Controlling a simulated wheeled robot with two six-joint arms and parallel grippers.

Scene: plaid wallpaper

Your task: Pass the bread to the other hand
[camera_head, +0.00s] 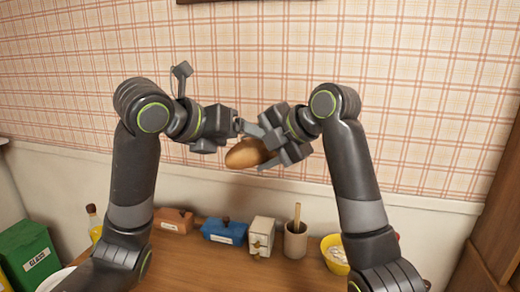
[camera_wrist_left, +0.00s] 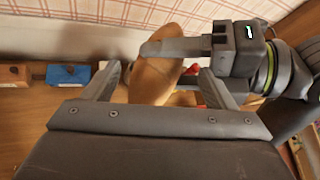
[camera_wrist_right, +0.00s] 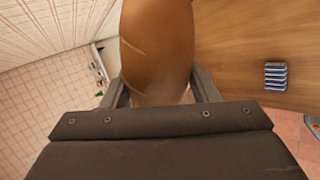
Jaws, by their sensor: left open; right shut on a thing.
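The bread (camera_head: 246,154) is a brown oval loaf held in the air above the table. My right gripper (camera_head: 268,146) is shut on it; in the right wrist view the bread (camera_wrist_right: 157,50) stands between the fingers. My left gripper (camera_head: 236,128) is open, close to the bread's left side. In the left wrist view the bread (camera_wrist_left: 153,75) shows between the spread left fingers, with a right gripper finger across it. Whether the left fingers touch the bread cannot be told.
On the wooden table (camera_head: 190,265) below stand an orange box (camera_head: 173,221), a blue box (camera_head: 224,231), a white box (camera_head: 262,236), a cup with a stick (camera_head: 296,240) and a yellow bowl (camera_head: 335,254). A green bin (camera_head: 30,256) is at left. The air around both grippers is clear.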

